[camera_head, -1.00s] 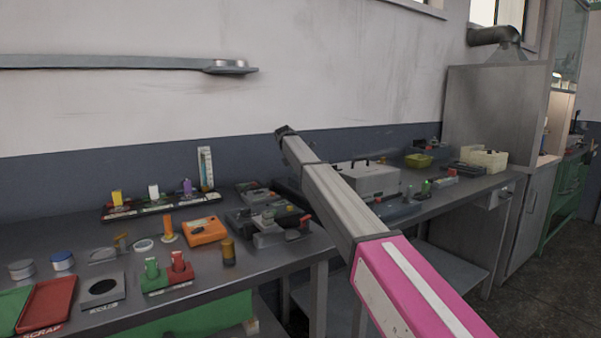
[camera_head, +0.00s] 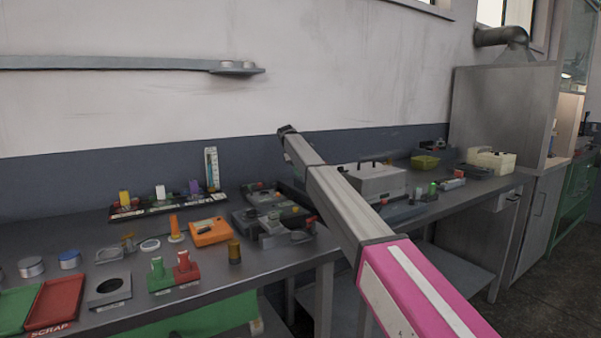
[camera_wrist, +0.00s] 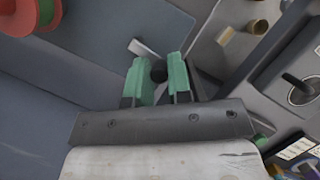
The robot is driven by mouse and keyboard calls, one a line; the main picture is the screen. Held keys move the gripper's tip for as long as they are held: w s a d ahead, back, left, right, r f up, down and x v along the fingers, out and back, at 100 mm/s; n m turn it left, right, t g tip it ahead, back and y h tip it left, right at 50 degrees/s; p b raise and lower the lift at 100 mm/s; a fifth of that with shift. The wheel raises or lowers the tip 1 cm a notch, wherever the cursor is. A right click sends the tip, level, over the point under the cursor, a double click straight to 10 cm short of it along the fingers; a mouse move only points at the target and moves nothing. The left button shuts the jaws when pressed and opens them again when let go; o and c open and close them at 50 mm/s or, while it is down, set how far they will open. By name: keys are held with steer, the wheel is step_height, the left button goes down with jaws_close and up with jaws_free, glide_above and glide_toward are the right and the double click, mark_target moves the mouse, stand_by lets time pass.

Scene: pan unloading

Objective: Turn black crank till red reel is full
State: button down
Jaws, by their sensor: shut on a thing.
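In the wrist view my gripper (camera_wrist: 159,82) has two green fingers, shut on the round knob of the black crank (camera_wrist: 159,71). The knob shows between the fingertips. The rest of the crank is mostly hidden by the fingers. A red reel (camera_wrist: 22,18), with a green part beside its rim, is cut off at the top left corner of the wrist view, apart from the gripper. How full it is I cannot tell. In the head view my gripper is not visible, and I cannot make out the crank or the reel for certain.
A grey bench (camera_head: 140,237) runs along the wall. It carries an orange box (camera_head: 210,232), a red tray (camera_head: 53,302), red and green blocks and a brown cylinder (camera_head: 234,252).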

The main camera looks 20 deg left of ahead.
steer(key=shift+w+a+m, duration=0.1)
steer(key=shift+w+m, duration=0.05)
steer(key=shift+m, duration=0.35)
steer(key=c, duration=1.1)
jaws_free()
steer(key=shift+o, duration=0.2)
